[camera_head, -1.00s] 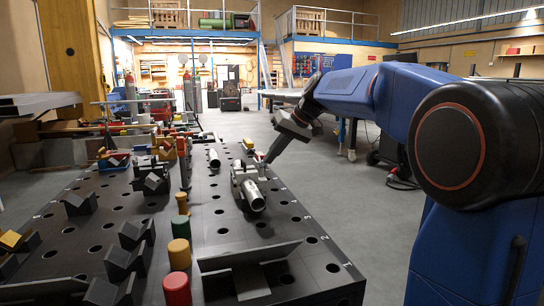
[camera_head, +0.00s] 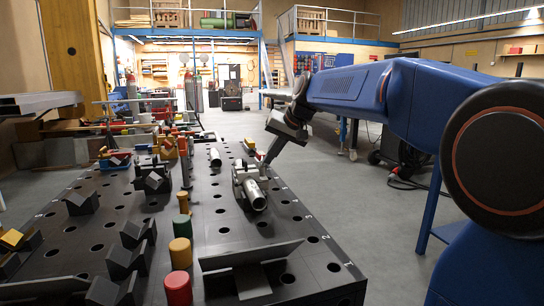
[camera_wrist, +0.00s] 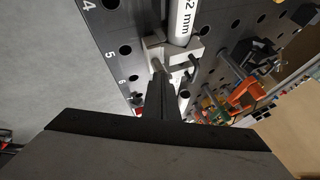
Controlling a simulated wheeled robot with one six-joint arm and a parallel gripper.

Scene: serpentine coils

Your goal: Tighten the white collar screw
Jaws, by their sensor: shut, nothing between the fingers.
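A light grey-white collar (camera_head: 242,174) sits around a grey pipe (camera_head: 255,194) on the dark perforated table (camera_head: 225,228). In the wrist view the collar (camera_wrist: 180,53) is around the pipe (camera_wrist: 184,20), whose printed label ends in "2 mm". A small screw-like end (camera_wrist: 157,66) shows at the collar's side, just beyond my fingertips. My gripper (camera_head: 262,166) is at the collar's far side, tilted down. In the wrist view my gripper (camera_wrist: 159,79) is shut and empty, its dark fingers pointing at the collar. Whether the tips touch the screw cannot be told.
A dark angled bracket (camera_head: 250,262) stands at the table's near end. Several V-blocks (camera_head: 82,202) lie further left. Open floor (camera_head: 345,210) lies right of the table.

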